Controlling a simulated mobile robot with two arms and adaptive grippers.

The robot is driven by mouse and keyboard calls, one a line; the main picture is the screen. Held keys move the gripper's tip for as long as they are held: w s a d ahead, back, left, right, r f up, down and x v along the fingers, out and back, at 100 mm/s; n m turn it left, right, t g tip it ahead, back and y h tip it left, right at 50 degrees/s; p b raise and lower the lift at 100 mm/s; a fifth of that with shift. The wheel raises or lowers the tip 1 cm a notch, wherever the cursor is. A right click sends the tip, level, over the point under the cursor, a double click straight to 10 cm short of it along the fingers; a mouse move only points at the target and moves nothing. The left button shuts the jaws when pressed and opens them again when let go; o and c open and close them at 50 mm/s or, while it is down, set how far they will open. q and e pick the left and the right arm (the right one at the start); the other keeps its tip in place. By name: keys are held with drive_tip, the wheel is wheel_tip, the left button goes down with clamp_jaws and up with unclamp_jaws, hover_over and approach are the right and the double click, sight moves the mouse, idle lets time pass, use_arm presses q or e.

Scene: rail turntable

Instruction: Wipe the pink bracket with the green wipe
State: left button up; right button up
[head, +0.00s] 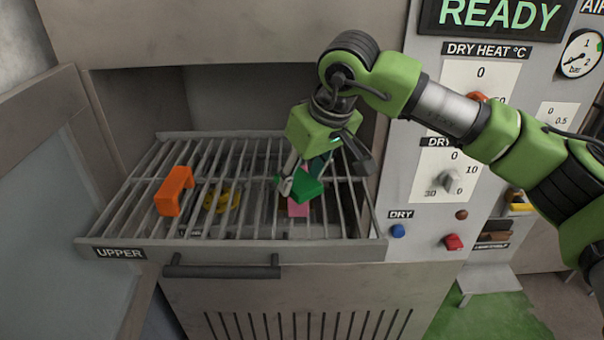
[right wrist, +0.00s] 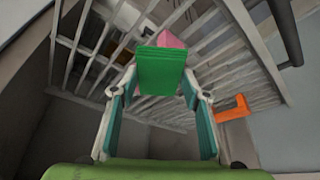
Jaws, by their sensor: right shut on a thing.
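The pink bracket (head: 298,208) sits on the right part of the pulled-out upper rack, mostly hidden in the head view behind the green wipe (head: 307,187). My right gripper (head: 302,180) is shut on the green wipe, right over the bracket. In the right wrist view the wipe (right wrist: 161,70) lies between the fingertips (right wrist: 155,92), with the pink bracket (right wrist: 170,40) just beyond it. The wipe overlaps the bracket in both views; I cannot tell whether they touch. My left gripper is not in view.
An orange bracket (head: 175,190) stands on the left part of the wire rack (head: 240,243). A yellow thing (head: 222,199) shows lower, between the bars. The open oven door (head: 60,200) is at the left, and the control panel (head: 440,190) at the right. Free rack lies between the brackets.

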drive_tip(key=shift+s+f, duration=0.15)
drive_tip(key=shift+s, duration=0.1)
wheel_tip(320, 180, up, 8)
drive_tip(key=p, duration=0.5)
drive_tip(key=shift+w, duration=0.1)
drive_tip(key=shift+d, duration=0.1)
drive_tip(key=s+d+f+m+h+b, duration=0.1)
drive_tip(key=s+d+f+m, duration=0.1)
drive_tip(key=d, duration=0.7)
drive_tip(key=s+d+f+m+h+b, duration=0.1)
drive_tip(key=s+d+m, duration=0.3)
drive_tip(key=d, duration=0.5)
drive_tip(key=shift+s+f+m+t+h, duration=0.25)
drive_tip(key=shift+f+m+t+h, duration=0.15)
drive_tip(key=shift+f+m, duration=0.25)
